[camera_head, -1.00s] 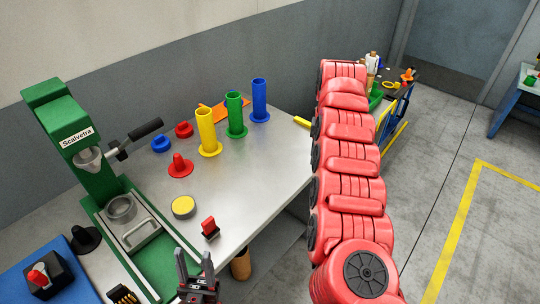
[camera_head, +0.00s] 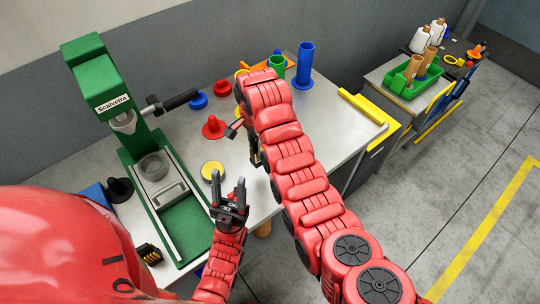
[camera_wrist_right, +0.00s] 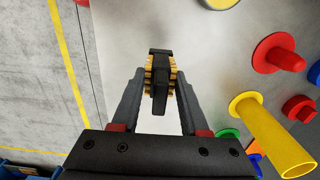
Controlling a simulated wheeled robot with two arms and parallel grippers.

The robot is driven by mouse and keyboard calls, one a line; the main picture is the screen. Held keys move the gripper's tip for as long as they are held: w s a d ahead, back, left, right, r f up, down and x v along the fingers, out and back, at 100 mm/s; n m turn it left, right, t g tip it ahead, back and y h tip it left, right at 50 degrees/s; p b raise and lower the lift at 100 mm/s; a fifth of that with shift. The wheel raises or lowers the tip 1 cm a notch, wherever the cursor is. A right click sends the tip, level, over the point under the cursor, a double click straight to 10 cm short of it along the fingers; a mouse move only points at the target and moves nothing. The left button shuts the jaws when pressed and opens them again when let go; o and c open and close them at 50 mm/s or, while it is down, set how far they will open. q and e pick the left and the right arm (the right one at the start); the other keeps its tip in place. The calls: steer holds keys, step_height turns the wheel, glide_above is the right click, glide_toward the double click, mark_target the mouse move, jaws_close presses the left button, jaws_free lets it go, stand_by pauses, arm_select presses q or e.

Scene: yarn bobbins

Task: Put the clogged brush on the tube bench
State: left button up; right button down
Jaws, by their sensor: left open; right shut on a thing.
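My right gripper (camera_wrist_right: 160,95) is shut on a black brush with golden bristles (camera_wrist_right: 160,82), which I take as the clogged brush. In the right wrist view it is held over the edge of the metal-topped bench (camera_head: 322,118). In the head view, my right gripper (camera_head: 256,158) is mostly hidden by its arm, and the brush is hard to make out. My left gripper (camera_head: 230,198) is open and empty near the bench's front edge.
A green press (camera_head: 105,85) stands at left, with another black-and-gold brush-like piece (camera_head: 148,254) below it. A yellow disc (camera_head: 212,172) and red peg (camera_head: 213,127) lie on the bench. A farther bench holds a green bin (camera_head: 412,85) with brown tubes and white bobbins (camera_head: 420,40).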

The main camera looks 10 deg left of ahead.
mark_target(258, 160)
step_height(258, 160, down, 4)
steer(key=shift+w+r+p, duration=0.15)
steer(key=shift+p, duration=0.5)
step_height(258, 160, down, 2)
steer(key=shift+d+f+p, duration=0.1)
steer(key=shift+f+p, duration=0.15)
steer(key=shift+p, duration=0.35)
steer(key=shift+f, duration=0.4)
steer(key=shift+f, duration=0.2)
steer(key=shift+c, duration=2.1)
jaws_free()
steer(key=shift+r, duration=0.1)
steer(key=shift+r, duration=0.1)
